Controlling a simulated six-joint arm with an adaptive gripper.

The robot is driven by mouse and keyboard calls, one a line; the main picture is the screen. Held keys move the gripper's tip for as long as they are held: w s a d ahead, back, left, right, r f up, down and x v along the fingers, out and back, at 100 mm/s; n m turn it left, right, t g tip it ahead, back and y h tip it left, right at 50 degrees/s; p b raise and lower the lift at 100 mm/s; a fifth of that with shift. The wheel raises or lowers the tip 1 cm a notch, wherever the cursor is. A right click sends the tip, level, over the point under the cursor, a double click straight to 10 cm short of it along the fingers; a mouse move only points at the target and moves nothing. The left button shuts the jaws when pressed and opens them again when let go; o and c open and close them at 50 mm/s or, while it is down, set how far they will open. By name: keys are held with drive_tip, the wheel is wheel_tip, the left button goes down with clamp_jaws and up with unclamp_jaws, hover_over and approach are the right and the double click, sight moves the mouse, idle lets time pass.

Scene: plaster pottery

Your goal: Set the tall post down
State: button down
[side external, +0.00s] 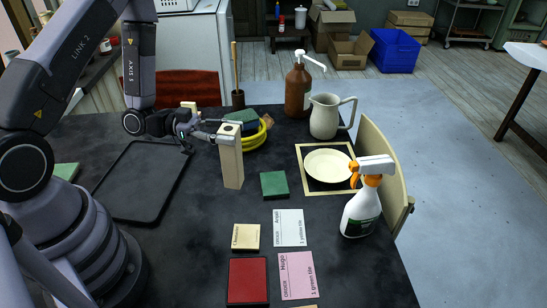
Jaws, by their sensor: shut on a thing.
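The tall post (231,165) is a pale wooden upright block with a dark mark on its top. It stands upright at the middle of the dark table (200,258). My gripper (228,137) reaches in from the left and is shut on the post near its top. From this view I cannot tell whether the post's foot touches the table or hangs just above it.
A green tile (274,184) lies just right of the post. A black tray (140,180) is to the left. A plate (327,165), a pitcher (325,117) and a spray bottle (361,208) stand to the right. Cards and a red tile (248,280) lie in front.

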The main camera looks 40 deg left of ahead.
drive_tip(key=s+d+r+m+g+h, duration=0.1)
drive_tip(key=s+d+m+g, duration=0.25)
drive_tip(key=d, duration=0.75)
drive_tip(key=s+d+r+m+g+h, duration=0.15)
drive_tip(key=s+d+g, duration=0.35)
drive_tip(key=d, duration=0.5)
drive_tip(key=w+d+f, duration=0.8)
drive_tip(key=d+f, duration=0.3)
drive_tip(key=f, duration=0.1)
drive_tip(key=shift+w+d+f+m, duration=0.2)
drive_tip(key=shift+d+f+m, duration=0.05)
drive_tip(key=shift+f+m, duration=0.05)
drive_tip(key=shift+f, duration=0.1)
drive_tip(key=c, duration=0.6)
unclamp_jaws()
drive_tip(key=shift+c, duration=0.2)
